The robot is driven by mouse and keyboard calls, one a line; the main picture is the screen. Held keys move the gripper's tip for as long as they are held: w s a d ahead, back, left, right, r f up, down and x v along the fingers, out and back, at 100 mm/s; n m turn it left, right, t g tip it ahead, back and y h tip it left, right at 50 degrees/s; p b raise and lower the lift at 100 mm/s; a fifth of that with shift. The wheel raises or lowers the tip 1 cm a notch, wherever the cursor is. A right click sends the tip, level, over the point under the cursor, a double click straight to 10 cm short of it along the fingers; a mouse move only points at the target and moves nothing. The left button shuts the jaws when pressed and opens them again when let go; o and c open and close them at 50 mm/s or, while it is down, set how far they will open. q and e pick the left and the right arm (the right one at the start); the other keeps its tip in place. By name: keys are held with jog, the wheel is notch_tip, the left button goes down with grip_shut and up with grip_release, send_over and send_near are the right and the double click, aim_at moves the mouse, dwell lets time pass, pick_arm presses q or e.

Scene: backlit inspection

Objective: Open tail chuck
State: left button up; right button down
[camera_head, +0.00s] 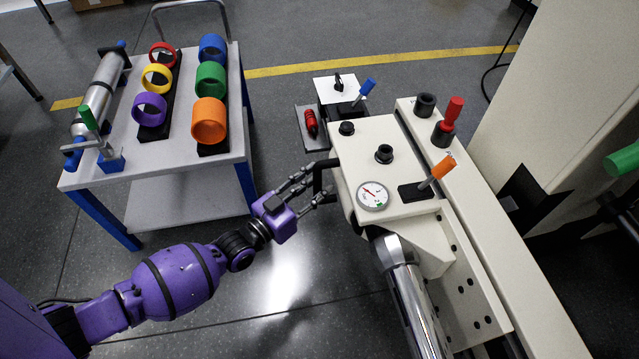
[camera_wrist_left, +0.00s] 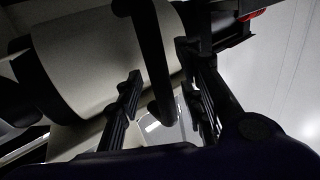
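The cream machine head (camera_head: 385,150) stands right of centre in the head view, with a dial gauge (camera_head: 372,195) and an orange-tipped lever (camera_head: 437,172) on top. A black bar handle (camera_head: 318,176) sticks out of its left side. My left gripper (camera_head: 313,187) is at this handle, its fingers spread. In the left wrist view the handle (camera_wrist_left: 155,60) runs between the two fingers of the gripper (camera_wrist_left: 160,75), with gaps showing at both sides. I cannot tell which part is the tail chuck. My right gripper is not in view.
A blue-legged cart (camera_head: 190,152) at left holds coloured rings and a silver cylinder (camera_head: 98,95). A blue lever (camera_head: 364,90) and a red lever (camera_head: 452,112) stand on the machine's far side. A chrome shaft (camera_head: 410,300) runs toward me. The floor between cart and machine is clear.

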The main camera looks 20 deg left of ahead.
pick_arm(q)
jog(key=shift+w+d, duration=0.25)
jog(key=shift+w, duration=0.25)
jog(key=shift+c, duration=0.4)
grip_shut()
